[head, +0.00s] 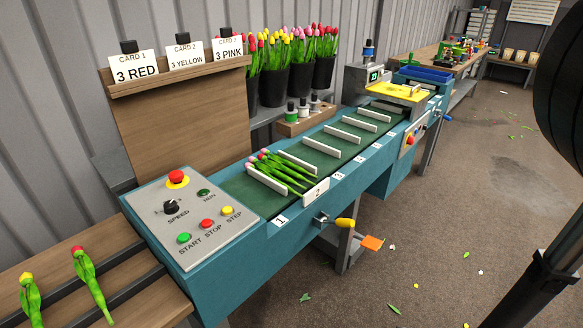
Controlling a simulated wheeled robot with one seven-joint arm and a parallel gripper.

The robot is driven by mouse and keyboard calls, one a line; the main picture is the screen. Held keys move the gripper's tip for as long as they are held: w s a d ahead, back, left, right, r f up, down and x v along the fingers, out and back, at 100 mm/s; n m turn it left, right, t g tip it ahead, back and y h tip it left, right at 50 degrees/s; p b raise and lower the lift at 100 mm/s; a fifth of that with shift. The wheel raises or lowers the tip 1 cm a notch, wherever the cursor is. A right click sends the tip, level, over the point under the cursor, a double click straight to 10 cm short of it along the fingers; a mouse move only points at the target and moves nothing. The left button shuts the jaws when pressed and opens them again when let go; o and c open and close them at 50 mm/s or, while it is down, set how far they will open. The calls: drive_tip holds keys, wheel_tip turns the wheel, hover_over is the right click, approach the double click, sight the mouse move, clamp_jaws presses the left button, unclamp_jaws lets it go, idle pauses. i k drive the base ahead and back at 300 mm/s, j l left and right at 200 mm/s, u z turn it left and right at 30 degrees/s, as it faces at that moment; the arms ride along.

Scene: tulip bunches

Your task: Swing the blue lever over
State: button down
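A lever with a yellow grip (345,223) sticks out from a metal mount (321,218) on the front side of the teal conveyor (240,268), below the slot marked 2. My gripper is not in view; only dark parts of my arm show along the right edge.
A control panel (191,241) with buttons is at the near end of the conveyor. A tulip bunch (283,171) lies between dividers on the belt. An orange piece (372,242) sits below the yellow grip. The floor (450,210) to the right is mostly open, with scattered leaves.

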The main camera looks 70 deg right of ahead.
sight(446, 117)
drive_tip(key=z, duration=3.05)
drive_tip(key=i+l+u, duration=0.1)
drive_tip(key=i, duration=0.45)
drive_tip(key=i+l+u, duration=0.1)
drive_tip(key=i+l, duration=0.2)
drive_tip(key=i, duration=0.25)
drive_tip(key=i+l, duration=0.3)
drive_tip(key=i, duration=0.2)
drive_tip(key=i+l+u, duration=0.15)
drive_tip(key=i, duration=0.4)
drive_tip(key=i+l+u, duration=0.1)
drive_tip(key=i+l, duration=0.35)
drive_tip(key=i, duration=0.1)
